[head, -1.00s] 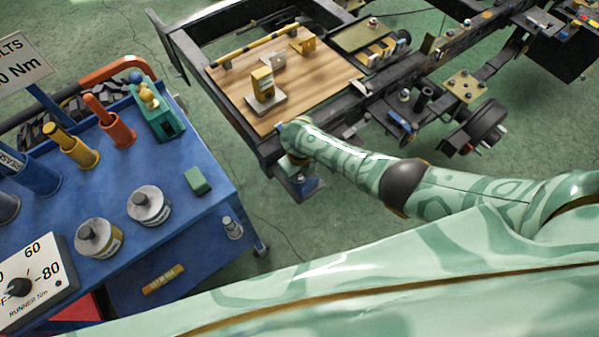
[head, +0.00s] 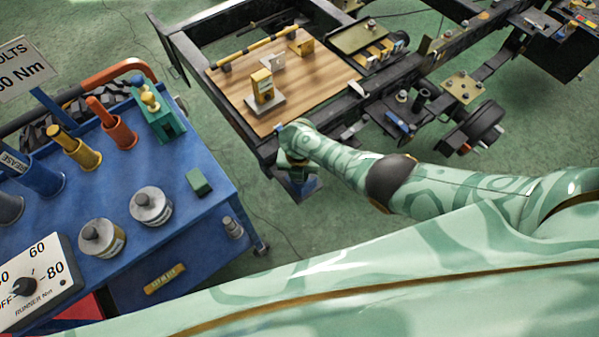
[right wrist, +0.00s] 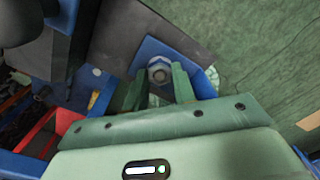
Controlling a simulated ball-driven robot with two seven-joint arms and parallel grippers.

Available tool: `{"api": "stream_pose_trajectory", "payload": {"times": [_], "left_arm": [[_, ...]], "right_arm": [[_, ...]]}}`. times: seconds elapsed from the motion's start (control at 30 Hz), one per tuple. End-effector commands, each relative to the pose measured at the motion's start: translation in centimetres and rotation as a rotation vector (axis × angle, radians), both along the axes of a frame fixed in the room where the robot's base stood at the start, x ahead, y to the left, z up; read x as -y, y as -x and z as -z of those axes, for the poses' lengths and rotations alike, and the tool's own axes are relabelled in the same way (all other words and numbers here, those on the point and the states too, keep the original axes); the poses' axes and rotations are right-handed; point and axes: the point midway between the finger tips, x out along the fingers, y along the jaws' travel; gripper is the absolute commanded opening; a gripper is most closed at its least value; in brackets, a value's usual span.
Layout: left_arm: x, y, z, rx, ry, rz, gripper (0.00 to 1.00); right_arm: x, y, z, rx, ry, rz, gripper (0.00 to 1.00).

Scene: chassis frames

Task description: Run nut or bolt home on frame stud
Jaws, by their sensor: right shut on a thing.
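My right gripper (right wrist: 158,92) shows in the right wrist view, its two green fingers closed around a small grey metal nut or bolt (right wrist: 160,72). The piece is in front of a blue plate (right wrist: 195,62). I cannot tell whether it sits on a stud or is apart from it. The right fingertips are hidden there by the wrist. My left gripper is not in view.
A blue cart (head: 120,205) at left holds metal canisters (head: 151,205), coloured tool holders and a runner torque dial (head: 35,278). A wooden board (head: 325,80) with yellow fixtures lies on the frame. Green floor is open between cart and frame.

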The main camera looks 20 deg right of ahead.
Motion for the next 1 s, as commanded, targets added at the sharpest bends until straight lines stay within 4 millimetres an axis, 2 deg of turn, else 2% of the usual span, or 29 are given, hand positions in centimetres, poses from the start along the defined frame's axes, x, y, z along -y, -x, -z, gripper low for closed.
{"api": "stream_pose_trajectory", "payload": {"times": [0.03, 0.17, 0.47, 0.77, 1.0], "left_arm": [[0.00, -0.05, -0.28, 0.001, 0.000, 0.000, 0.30], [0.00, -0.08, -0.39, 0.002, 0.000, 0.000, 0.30], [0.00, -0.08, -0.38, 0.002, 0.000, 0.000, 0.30], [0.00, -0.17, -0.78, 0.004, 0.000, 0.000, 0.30], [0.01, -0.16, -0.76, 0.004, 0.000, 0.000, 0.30]], "right_arm": [[-0.79, 0.21, -0.15, -0.004, -0.015, 0.090, 0.00], [-0.73, 0.17, -0.04, -0.004, -0.014, 0.255, 0.00], [-0.75, 0.18, 0.03, -0.004, -0.014, 0.291, 0.00], [-0.81, 0.16, 0.05, -0.008, -0.013, 0.761, 0.00], [-0.80, 0.13, 0.09, -0.007, -0.013, 0.800, 0.00]]}}
